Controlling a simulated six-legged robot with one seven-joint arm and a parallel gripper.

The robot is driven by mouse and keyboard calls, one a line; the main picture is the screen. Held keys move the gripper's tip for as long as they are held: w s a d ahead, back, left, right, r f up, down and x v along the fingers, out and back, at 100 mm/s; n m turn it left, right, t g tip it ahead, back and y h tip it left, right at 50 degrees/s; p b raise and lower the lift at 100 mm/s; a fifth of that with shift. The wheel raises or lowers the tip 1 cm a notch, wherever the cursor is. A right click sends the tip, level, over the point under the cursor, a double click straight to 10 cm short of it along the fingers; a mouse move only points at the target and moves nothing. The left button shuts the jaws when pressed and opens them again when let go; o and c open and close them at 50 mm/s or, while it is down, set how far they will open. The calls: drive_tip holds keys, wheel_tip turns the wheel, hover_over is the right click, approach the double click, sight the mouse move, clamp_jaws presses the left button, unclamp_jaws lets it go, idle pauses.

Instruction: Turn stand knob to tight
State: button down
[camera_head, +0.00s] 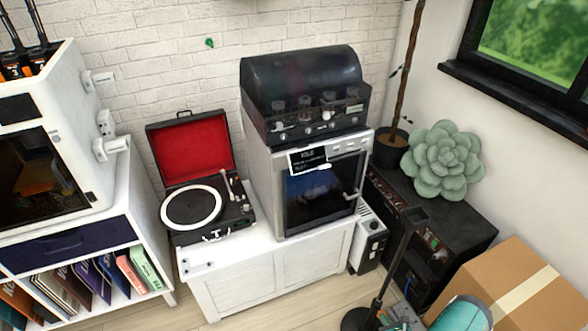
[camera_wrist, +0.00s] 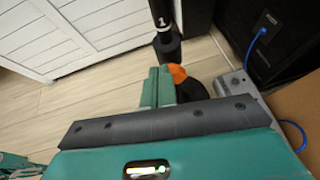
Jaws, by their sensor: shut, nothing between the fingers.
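The stand (camera_head: 391,262) is a thin black pole on a round dark base, at the lower right of the head view. In the wrist view its dark pole (camera_wrist: 167,46) carries a white "1" and runs down behind my fingers. An orange knob (camera_wrist: 178,73) shows just right of and behind the fingertips, partly hidden by them. I cannot tell whether they touch it. I cannot make out the knob in the head view. My gripper (camera_wrist: 158,72) has teal fingers that are together and empty. My teal arm shows at the lower right of the head view.
A black cabinet (camera_head: 447,228) with a green succulent (camera_head: 443,160) stands right of the stand, and a cardboard box (camera_head: 525,290) is in front of it. A white cabinet (camera_head: 270,270) holds a turntable (camera_head: 191,208) and an oven-like machine (camera_head: 322,192). A blue cable (camera_wrist: 255,42) hangs at right.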

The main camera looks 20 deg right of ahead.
drive_tip(key=shift+w, duration=0.35)
drive_tip(key=shift+d+f, duration=0.1)
drive_tip(key=shift+f, duration=0.15)
idle(0.3)
drive_tip(key=shift+d+r, duration=0.15)
drive_tip(key=shift+d, duration=0.45)
drive_tip(key=shift+d, duration=0.1)
drive_tip(key=shift+d, duration=0.35)
drive_tip(key=shift+s+d, duration=0.1)
drive_tip(key=shift+d, duration=0.1)
idle(0.4)
